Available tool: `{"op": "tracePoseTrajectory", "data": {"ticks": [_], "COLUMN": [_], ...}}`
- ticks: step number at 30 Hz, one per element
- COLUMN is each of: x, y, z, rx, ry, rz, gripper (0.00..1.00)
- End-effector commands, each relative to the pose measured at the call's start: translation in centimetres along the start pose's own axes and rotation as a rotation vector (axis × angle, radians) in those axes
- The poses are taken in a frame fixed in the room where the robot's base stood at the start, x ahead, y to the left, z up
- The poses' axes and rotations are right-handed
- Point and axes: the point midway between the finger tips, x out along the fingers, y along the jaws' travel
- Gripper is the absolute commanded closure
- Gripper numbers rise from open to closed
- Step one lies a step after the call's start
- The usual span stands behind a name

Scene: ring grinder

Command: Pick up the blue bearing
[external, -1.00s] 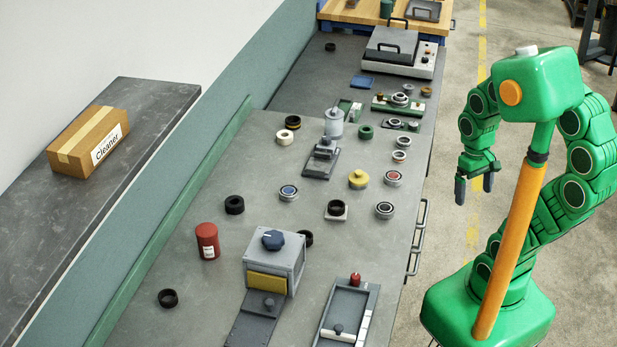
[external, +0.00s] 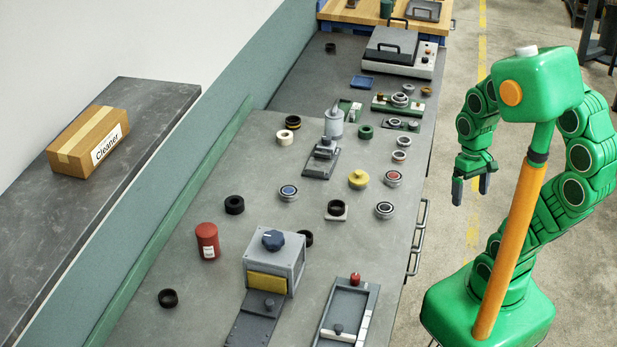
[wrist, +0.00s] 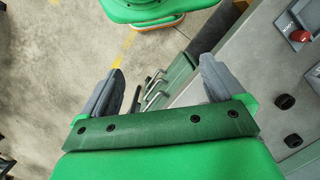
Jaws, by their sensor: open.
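A round bearing with a blue centre (external: 288,192) lies flat on the grey workbench (external: 262,160), near the middle of the external view. It is not seen in the wrist view. My gripper (external: 471,187) is open and empty. It hangs over the floor to the right of the bench edge, well apart from the bearing. In the wrist view, the two fingers of my gripper (wrist: 160,78) are spread, with floor and bench-front handles beyond them.
A yellow-topped part (external: 358,179), a red-centred bearing (external: 393,178) and another ring bearing (external: 384,210) lie right of the blue one. A grey clamp fixture (external: 321,160) stands behind it. A knobbed grey machine (external: 274,262) and red can (external: 207,241) are nearer.

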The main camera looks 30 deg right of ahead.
Motion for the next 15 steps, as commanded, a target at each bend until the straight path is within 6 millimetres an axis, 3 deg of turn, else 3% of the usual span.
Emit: {"op": "tracePoseTrajectory", "data": {"ticks": [7, 15], "x": [0.8, -0.7], "y": [-8.0, -17.6], "z": [-2.6, -6.2], "rx": [-0.016, 0.046], "ry": [-0.046, -0.103], "rz": [-0.266, -0.614], "gripper": [0.05, 0.05]}}
